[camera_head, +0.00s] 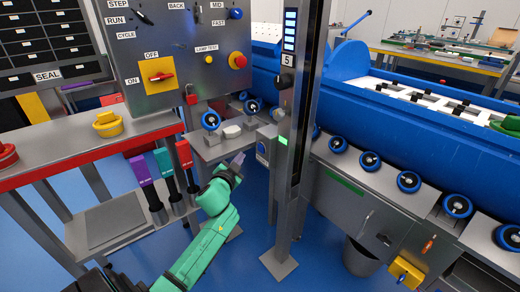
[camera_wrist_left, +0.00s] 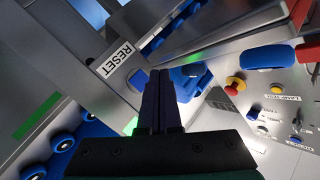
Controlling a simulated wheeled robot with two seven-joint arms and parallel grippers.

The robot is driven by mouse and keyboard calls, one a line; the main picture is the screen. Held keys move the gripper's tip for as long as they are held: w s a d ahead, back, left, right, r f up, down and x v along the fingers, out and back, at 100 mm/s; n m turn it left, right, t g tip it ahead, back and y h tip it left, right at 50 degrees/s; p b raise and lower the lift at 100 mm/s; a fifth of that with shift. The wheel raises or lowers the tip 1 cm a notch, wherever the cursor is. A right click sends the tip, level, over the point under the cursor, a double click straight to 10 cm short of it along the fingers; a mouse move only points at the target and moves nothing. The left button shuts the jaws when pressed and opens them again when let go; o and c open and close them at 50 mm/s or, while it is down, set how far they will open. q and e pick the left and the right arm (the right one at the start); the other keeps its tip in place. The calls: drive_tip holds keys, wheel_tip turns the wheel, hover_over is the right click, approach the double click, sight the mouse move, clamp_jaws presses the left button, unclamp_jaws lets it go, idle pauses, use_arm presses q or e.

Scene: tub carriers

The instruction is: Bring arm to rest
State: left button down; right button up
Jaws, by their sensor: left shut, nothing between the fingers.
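My left arm, green, comes up from the bottom of the head view. Its gripper (camera_head: 238,160) is in front of the grey machine front, just left of the metal post. In the left wrist view the two dark purple fingers of this gripper (camera_wrist_left: 160,88) lie together with nothing between them. They point toward a grey metal edge near a label reading RESET. My right gripper is not in view.
A grey post (camera_head: 292,175) stands close to the right of my left gripper. A control panel (camera_head: 175,50) hangs at the upper left, above a red-edged bench (camera_head: 65,145). Handled tools (camera_head: 163,163) stand in holders left of my arm. A blue conveyor (camera_head: 430,110) with rollers runs right.

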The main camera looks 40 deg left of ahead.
use_arm(q)
drive_tip(key=shift+f, duration=0.1)
idle(0.4)
drive_tip(key=s+d+f+g+h+p, duration=0.15)
drive_tip(key=s+f, duration=0.25)
drive_tip(key=f, duration=0.5)
drive_tip(key=s+d+f+g+h+p, duration=0.1)
drive_tip(key=s+d+f+g+p, duration=0.25)
drive_tip(key=f, duration=0.45)
drive_tip(key=s+d+f+g+h+p, duration=0.15)
drive_tip(key=s+f, duration=0.25)
drive_tip(key=f, duration=0.5)
drive_tip(key=s+d+f+g+p, duration=0.1)
drive_tip(key=s+d+f, duration=0.3)
drive_tip(key=s, duration=0.7)
drive_tip(key=s+d+f+g+h+p, duration=0.1)
drive_tip(key=s+d+f+g+p, duration=0.1)
drive_tip(key=s+f, duration=0.4)
drive_tip(key=s+d+f+n+g+p, duration=0.1)
drive_tip(key=s+d+f+g, duration=0.3)
drive_tip(key=s, duration=1.2)
drive_tip(key=shift+d+f+g+h+p, duration=0.4)
drive_tip(key=shift+d+g+p, duration=0.2)
drive_tip(key=shift+d, duration=0.2)
